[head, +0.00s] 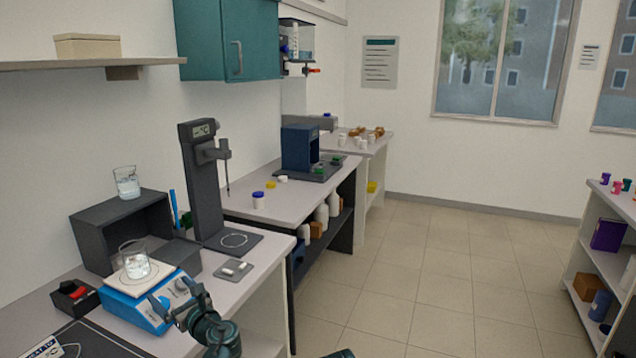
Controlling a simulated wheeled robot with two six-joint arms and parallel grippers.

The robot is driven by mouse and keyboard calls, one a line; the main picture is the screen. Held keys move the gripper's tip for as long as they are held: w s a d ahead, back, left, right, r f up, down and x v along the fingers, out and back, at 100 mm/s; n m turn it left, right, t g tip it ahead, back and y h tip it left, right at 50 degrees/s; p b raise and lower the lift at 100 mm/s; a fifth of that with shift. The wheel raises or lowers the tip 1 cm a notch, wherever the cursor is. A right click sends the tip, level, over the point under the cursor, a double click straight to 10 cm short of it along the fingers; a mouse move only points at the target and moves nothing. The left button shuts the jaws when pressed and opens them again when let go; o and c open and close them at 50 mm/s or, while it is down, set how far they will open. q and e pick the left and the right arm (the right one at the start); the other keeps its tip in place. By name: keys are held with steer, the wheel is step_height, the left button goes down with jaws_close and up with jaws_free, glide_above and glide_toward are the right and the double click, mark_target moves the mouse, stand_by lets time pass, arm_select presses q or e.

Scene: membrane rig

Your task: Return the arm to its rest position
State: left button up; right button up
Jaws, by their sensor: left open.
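My left gripper (171,296) is at the bottom of the head view, with its fingers apart and nothing seen between them. It is at the front right corner of a blue hotplate stirrer (129,312) with a white top, and overlaps it in the picture. I cannot tell whether they touch. A glass beaker (134,263) with pale liquid stands upright on the hotplate, apart from the gripper. My left arm comes up from the bottom edge. A small dark teal piece at the bottom edge may be part of my right arm; my right gripper does not show.
A dark grey box stand (111,237) carries another beaker (127,183). A tall dark stirrer stand (200,180) rises behind the hotplate. A small tray (234,270) with white pieces lies right of it. A red-switched box (74,296) sits left. The tiled floor (430,270) is clear.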

arm_select(q)
steer(key=s+d+f+n+g+h+p, duration=0.1)
steer(key=s+d+f+n+g+h, duration=0.5)
steer(key=d+f+n, duration=0.6)
steer(key=s+d+f+n+g+h, duration=0.3)
steer(key=s+d+n, duration=0.2)
steer(key=s+d, duration=0.2)
steer(key=s+d+f+n+g+h+p, duration=0.1)
steer(key=s+d+f+n+g+h, duration=0.1)
steer(key=s+d, duration=0.5)
step_height(320, 180, down, 2)
steer(key=d+n+h, duration=0.1)
steer(key=d+n, duration=0.2)
steer(key=shift+s+f+g+h, duration=0.15)
steer(key=shift+s+g+h, duration=0.15)
steer(key=shift+s+g, duration=0.1)
